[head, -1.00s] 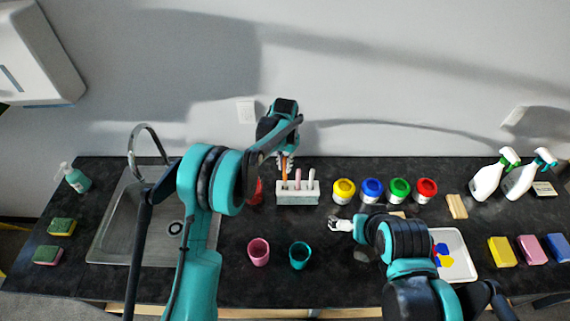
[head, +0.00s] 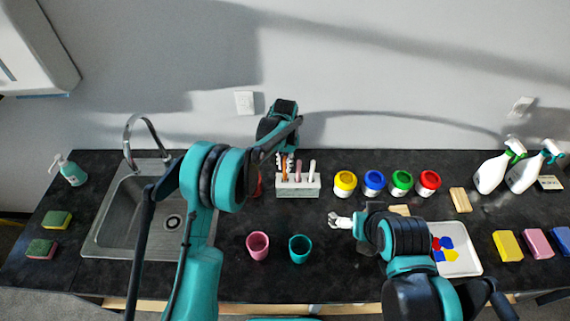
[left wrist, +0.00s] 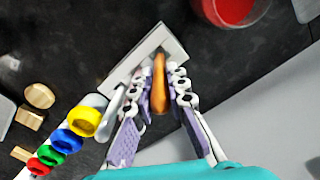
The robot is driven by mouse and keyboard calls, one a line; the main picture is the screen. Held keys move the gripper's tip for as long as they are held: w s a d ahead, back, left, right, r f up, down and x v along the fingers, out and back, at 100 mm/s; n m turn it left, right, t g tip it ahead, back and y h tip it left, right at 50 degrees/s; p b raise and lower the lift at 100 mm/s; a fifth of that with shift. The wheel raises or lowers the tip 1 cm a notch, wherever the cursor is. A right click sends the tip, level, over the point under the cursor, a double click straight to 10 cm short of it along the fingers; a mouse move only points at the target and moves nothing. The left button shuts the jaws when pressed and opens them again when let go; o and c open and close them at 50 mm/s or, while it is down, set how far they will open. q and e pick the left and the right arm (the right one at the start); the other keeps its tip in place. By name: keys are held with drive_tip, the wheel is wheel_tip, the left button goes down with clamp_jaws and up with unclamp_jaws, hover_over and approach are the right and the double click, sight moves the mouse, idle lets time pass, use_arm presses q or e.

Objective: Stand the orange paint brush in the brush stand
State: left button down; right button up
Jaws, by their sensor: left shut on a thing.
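The brush stand (head: 305,191) is a pale block near the back of the counter, also seen in the left wrist view (left wrist: 128,70). A pink and a white brush stand upright in it. The orange paint brush (left wrist: 159,85) is upright at the stand's left slot in the head view. My left gripper (head: 285,162) is above that end, shut on the orange brush, with a finger on each side of it in the left wrist view. The brush's lower end meets the stand; how deep it sits is hidden. My right gripper (head: 338,220) hangs over the counter, seemingly empty; its opening is unclear.
Yellow (head: 345,184), blue, green and red paint jars stand right of the stand. Another red jar (left wrist: 232,8) is close on its left, partly hidden by my arm. Pink (head: 257,246) and teal (head: 300,249) cups are in front. The sink (head: 125,225) is at left.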

use_arm(q)
drive_tip(key=c, duration=1.4)
unclamp_jaws()
drive_tip(key=shift+c, duration=0.2)
wheel_tip(320, 180, up, 12)
drive_tip(key=shift+a+r, duration=0.1)
drive_tip(key=s+a+r+n+t+b, duration=0.2)
drive_tip(key=s+a+r+b, duration=0.1)
drive_tip(key=s+a, duration=0.35)
drive_tip(key=s+a+r+n+t+b, duration=0.1)
drive_tip(key=s+a+r+t+b, duration=0.15)
drive_tip(key=s+a, duration=0.4)
drive_tip(key=s+a+f+n+t+b, duration=0.1)
drive_tip(key=s+f, duration=0.3)
drive_tip(key=s, duration=0.5)
drive_tip(key=s+a+f+n+t+b, duration=0.1)
drive_tip(key=s+a+f+n+b, duration=0.1)
drive_tip(key=s+f, duration=0.3)
drive_tip(key=s+a, duration=0.1)
drive_tip(key=s, duration=0.2)
drive_tip(key=shift+s+a+t, duration=0.3)
drive_tip(key=shift+s+t, duration=0.05)
